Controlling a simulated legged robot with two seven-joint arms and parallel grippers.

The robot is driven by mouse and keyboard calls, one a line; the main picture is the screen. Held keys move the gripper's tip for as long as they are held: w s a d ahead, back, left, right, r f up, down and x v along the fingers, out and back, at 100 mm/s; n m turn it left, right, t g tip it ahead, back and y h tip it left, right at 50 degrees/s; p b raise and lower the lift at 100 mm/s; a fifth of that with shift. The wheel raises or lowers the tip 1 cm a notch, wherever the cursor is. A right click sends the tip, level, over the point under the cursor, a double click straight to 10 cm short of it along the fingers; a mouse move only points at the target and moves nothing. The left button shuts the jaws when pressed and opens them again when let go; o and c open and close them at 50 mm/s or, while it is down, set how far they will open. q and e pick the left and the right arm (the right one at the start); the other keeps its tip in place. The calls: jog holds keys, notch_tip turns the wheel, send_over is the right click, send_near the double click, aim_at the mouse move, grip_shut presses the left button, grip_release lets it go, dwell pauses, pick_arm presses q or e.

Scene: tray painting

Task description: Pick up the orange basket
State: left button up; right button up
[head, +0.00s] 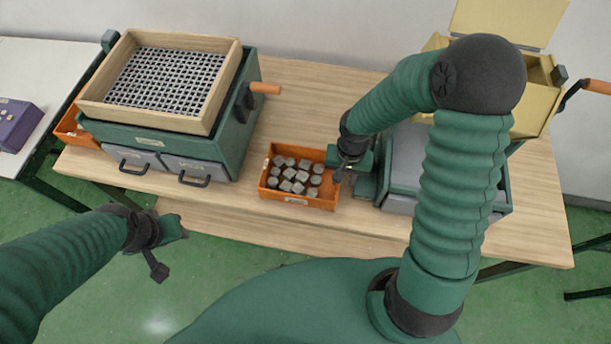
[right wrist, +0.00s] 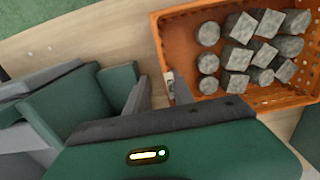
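The orange basket (head: 297,201), holding several grey blocks (head: 290,174), sits upright on the wooden table between two machines. It also shows in the right wrist view (right wrist: 159,40) at the upper right. My right gripper (head: 343,173) is at the basket's right side in the head view. In the right wrist view its two fingers (right wrist: 161,94) are apart, close to the near corner of the basket wall; I cannot tell whether they touch it. My left gripper (head: 172,250) is open and empty, in front of the table over the green floor.
A green machine with a wooden-framed sieve (head: 160,124) and drawers stands left of the basket. A grey and green machine (head: 404,165) stands close on the right, partly behind my right arm. A yellow box (head: 537,100) is at the back right. Another orange basket (head: 70,128) is at the far left.

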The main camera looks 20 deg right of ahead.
jog(key=shift+d, duration=0.1)
jog(key=shift+c, duration=1.1)
jog(key=shift+r, duration=0.1)
jog(key=shift+c, duration=1.1)
jog(key=shift+a, duration=0.45)
grip_shut()
jog(key=shift+a+r, duration=0.15)
jog(key=shift+a, duration=0.45)
jog(key=shift+d, duration=0.7)
jog(key=shift+a, duration=0.5)
pick_arm(q)
jog(key=shift+s+a, duration=0.1)
jog(key=shift+a, duration=0.55)
jog(key=shift+d, duration=0.1)
pick_arm(e)
jog(key=shift+d, duration=0.15)
pick_arm(q)
jog(key=shift+d, duration=0.25)
pick_arm(e)
jog(key=shift+d, duration=0.2)
